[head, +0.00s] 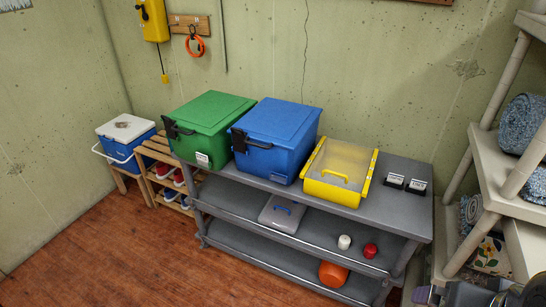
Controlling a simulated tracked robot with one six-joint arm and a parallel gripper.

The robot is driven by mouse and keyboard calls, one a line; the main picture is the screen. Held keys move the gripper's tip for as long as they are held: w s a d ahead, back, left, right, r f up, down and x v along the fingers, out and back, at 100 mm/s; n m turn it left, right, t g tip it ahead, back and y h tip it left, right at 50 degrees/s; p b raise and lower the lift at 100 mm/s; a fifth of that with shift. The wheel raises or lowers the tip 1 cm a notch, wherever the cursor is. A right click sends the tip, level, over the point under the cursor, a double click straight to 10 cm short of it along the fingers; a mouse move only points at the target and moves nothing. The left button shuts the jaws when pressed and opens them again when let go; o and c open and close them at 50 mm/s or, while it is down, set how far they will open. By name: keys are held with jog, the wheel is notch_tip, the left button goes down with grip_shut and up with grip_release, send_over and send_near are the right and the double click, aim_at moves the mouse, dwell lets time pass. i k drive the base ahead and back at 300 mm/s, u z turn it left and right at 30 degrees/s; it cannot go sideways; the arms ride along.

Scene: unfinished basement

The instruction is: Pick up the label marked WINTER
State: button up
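Two small black holders with white label faces stand side by side on the right end of the grey cart's top: the left label (395,181) and the right label (416,187). Their lettering is too small to read, so I cannot tell which is marked WINTER. Another white label (203,158) is on the front of the green bin (212,111); its text is also unreadable. I cannot make out my gripper; dark shapes at the bottom right corner are unclear.
A blue bin (278,131) and a yellow clear-topped case (339,172) share the grey cart top (372,208). Lower shelves hold a grey case (282,214), a white item, a red item and an orange one. Shelving (500,170) stands at right. Floor (110,255) is clear at left.

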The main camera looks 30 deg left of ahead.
aim_at(202, 158)
jog(key=u, duration=2.05)
jog(key=i, duration=1.6)
jog(key=u, duration=0.35)
